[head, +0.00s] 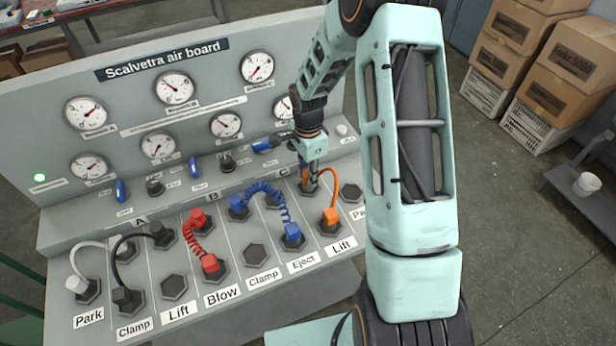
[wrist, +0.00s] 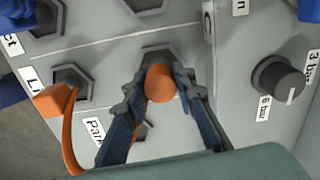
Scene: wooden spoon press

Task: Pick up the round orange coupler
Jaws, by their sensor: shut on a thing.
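The round orange coupler (wrist: 160,84) is between the fingers of my gripper (wrist: 161,78) in the wrist view, and the jaws are shut on it. It is over a hexagonal socket (wrist: 162,55); I cannot tell whether it is seated or raised. In the head view my gripper (head: 309,182) points down at the upper socket of the column marked Lift on the right, and hides most of the coupler. An orange hose (head: 326,173) arcs from there to a square-looking orange coupler (head: 330,217) in the lower socket, also in the wrist view (wrist: 54,100).
The grey air board (head: 200,130) carries gauges, blue levers and knobs behind the sockets. A coiled blue hose (head: 268,190) with blue couplers is left of my gripper. Red, black and white hoses are farther left. A black knob (wrist: 278,80) is right in the wrist view.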

